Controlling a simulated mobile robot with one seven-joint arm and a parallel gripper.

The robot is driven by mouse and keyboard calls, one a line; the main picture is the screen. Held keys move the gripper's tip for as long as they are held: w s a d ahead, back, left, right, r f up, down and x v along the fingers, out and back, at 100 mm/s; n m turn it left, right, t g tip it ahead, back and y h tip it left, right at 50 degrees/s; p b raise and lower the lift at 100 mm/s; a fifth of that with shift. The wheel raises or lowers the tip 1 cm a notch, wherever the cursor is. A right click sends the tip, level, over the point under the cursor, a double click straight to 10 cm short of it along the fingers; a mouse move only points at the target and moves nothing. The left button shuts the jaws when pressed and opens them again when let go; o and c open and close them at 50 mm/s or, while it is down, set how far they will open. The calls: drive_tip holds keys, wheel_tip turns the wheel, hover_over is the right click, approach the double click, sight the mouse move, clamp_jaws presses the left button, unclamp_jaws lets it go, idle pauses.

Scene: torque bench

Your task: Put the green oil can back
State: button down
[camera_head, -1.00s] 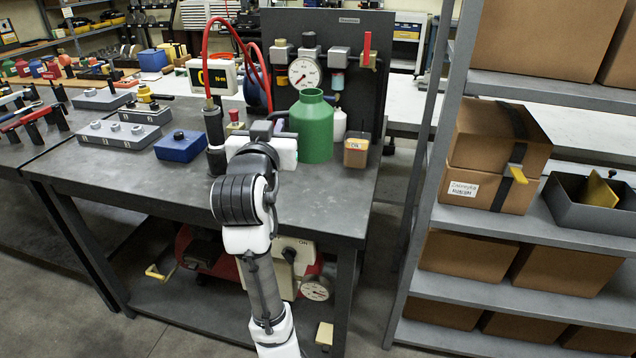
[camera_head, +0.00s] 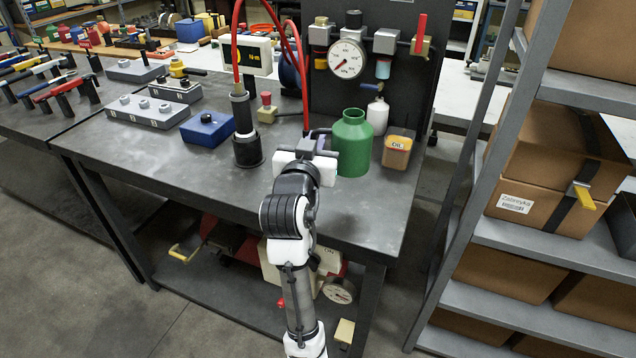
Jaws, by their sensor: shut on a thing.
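The green oil can (camera_head: 352,148) is upright over the right part of the grey workbench (camera_head: 215,175), below the dark panel with the gauge. My gripper (camera_head: 324,144) comes from the front left and is shut on the can at its left side. The white wrist hides part of the jaws, so the exact grip point does not show. I cannot tell whether the can's base touches the bench top.
A tan oil tin (camera_head: 397,152) stands right of the can, a white bottle (camera_head: 377,115) behind it. Left are a black cylinder (camera_head: 246,130) with red hoses and a blue box (camera_head: 207,129). A shelf rack (camera_head: 470,190) stands right. The bench front is clear.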

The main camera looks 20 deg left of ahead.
wheel_tip(320, 180, down, 11)
drive_tip(key=shift+r+p, duration=0.1)
drive_tip(key=shift+p, duration=0.2)
drive_tip(key=c, duration=1.5)
unclamp_jaws()
